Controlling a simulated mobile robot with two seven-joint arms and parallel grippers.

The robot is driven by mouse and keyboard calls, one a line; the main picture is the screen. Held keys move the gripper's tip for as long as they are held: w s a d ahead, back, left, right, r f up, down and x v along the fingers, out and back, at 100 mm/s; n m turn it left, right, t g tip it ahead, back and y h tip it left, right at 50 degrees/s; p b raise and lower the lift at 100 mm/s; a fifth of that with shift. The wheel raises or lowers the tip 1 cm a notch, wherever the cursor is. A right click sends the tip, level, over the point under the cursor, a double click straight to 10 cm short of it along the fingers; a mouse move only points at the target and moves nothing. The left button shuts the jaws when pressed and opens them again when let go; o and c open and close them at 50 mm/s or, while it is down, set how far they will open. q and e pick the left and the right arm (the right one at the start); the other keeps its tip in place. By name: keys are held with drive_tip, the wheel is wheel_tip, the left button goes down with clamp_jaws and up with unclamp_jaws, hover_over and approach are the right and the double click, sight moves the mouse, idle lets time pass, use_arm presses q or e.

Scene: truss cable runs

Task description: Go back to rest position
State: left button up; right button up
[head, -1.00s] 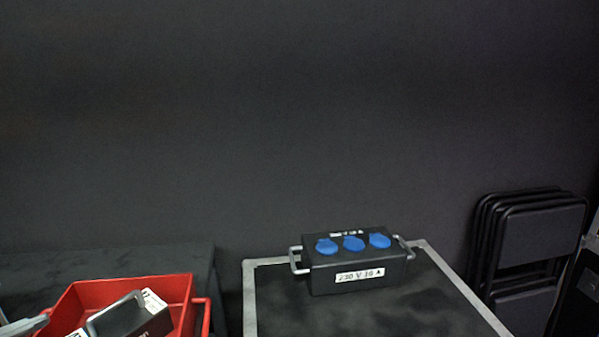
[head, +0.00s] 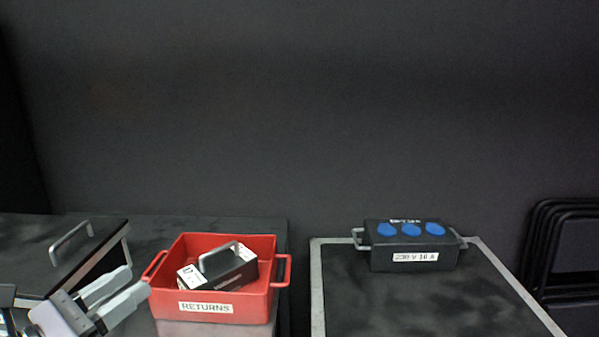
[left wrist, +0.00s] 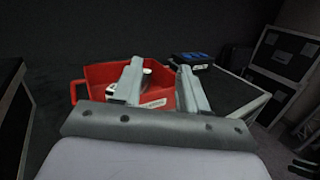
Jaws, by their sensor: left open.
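My left gripper (head: 123,286) is at the lower left of the head view, in front of and left of the red returns bin. Its two grey fingers are apart with nothing between them. In the left wrist view the fingers (left wrist: 158,78) stand open, and the red bin shows beyond them. My right gripper is in neither view.
The red bin (head: 235,306) labelled RETURNS holds a black handled box (head: 228,273). A black power box (head: 410,256) with blue sockets sits on a grey-edged case (head: 318,290) at right. A black handled case (head: 60,262) stands at left. Folded chairs (head: 565,240) lean far right.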

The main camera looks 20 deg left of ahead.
use_arm(q)
wheel_tip(320, 180, down, 11)
drive_tip(key=s+a+n+g+y, duration=0.1)
drive_tip(key=n+g+y, duration=0.35)
drive_tip(key=n, duration=1.15)
drive_tip(key=s+a+n+g+y, duration=0.15)
drive_tip(key=n+y, duration=0.65)
drive_tip(key=n, duration=0.8)
drive_tip(key=s+d+f+n+g+h, duration=0.3)
drive_tip(key=s+d+f+g+h, duration=0.15)
drive_tip(key=d+f, duration=0.35)
drive_tip(key=s+d+f+n+g+h, duration=0.2)
drive_tip(key=s+d+f+g+h, duration=0.3)
drive_tip(key=d, duration=0.4)
drive_tip(key=w+d+f+t+p, duration=0.2)
drive_tip(key=w+f+t+p, duration=0.2)
drive_tip(key=w+t+p, duration=0.1)
drive_tip(key=shift+w+d+f+t+h+p, duration=0.3)
drive_tip(key=shift+w+d+t+p, duration=0.15)
drive_tip(key=shift+t, duration=0.7)
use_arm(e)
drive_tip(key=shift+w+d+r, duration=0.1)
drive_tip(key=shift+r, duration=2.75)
